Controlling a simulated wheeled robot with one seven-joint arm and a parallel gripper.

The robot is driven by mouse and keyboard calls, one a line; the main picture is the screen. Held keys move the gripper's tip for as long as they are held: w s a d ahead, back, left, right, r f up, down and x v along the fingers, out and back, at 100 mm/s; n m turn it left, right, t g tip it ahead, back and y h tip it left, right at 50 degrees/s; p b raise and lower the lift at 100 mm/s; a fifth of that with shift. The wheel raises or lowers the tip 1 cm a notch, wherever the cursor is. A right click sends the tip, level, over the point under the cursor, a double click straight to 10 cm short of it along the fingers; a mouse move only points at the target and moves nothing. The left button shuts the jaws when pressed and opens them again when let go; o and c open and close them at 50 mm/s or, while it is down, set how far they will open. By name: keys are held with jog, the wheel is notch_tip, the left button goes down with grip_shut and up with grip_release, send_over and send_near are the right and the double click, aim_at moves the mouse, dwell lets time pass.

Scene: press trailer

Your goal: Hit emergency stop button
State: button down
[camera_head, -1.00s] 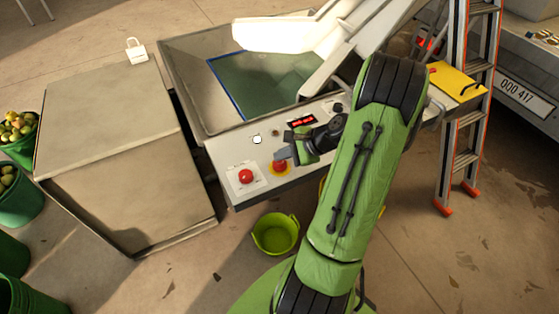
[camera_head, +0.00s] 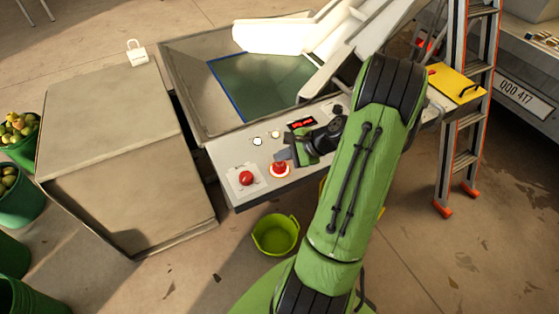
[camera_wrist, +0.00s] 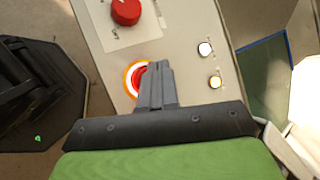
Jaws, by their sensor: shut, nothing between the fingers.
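The emergency stop button (camera_head: 279,169) is a red button in an orange ring on the pale control panel (camera_head: 228,150). In the wrist view the button (camera_wrist: 134,78) shows a pale inner band, and its right side is hidden by my fingers. My gripper (camera_head: 284,155) is shut and empty. In the wrist view its fingertips (camera_wrist: 158,66) overlap the button's right part. In the head view they are just behind the button, its red top uncovered. I cannot tell whether they touch it.
A red knob (camera_head: 246,178) on a white plate sits left of the button; it also shows in the wrist view (camera_wrist: 125,11). Two small lamps (camera_head: 257,141) and a red display (camera_head: 302,124) are on the panel. A green bucket (camera_head: 276,234) stands below the panel.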

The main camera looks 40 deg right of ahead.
aim_at(282, 165)
jog(key=shift+r, duration=0.3)
jog(key=shift+r, duration=0.1)
notch_tip(282, 165, up, 5)
jog(key=p, duration=0.5)
dwell(0.6)
